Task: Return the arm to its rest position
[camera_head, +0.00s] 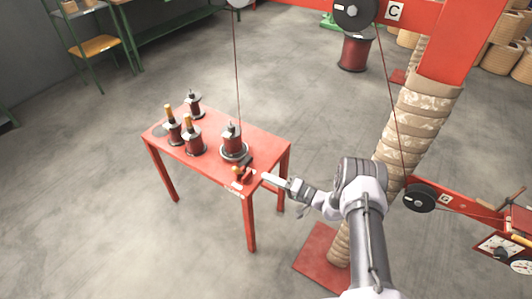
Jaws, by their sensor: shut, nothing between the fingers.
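My arm reaches in from the bottom right in the head view, grey and white. My gripper (273,178) is at its far end, near the right front corner of a red table (256,139). The fingers look pale and close together, with nothing held. A small red block with knobs (242,174) sits at the table corner, just left of the fingertips; I cannot tell whether they touch it. A dark red coil (232,138) stands upright on a round base on the table, with a thin wire running upward from its top.
Several more coils (189,135) stand on the table's left half. A red post wrapped in tan bands (405,125) rises close right of my arm. Floor left of the table is clear.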

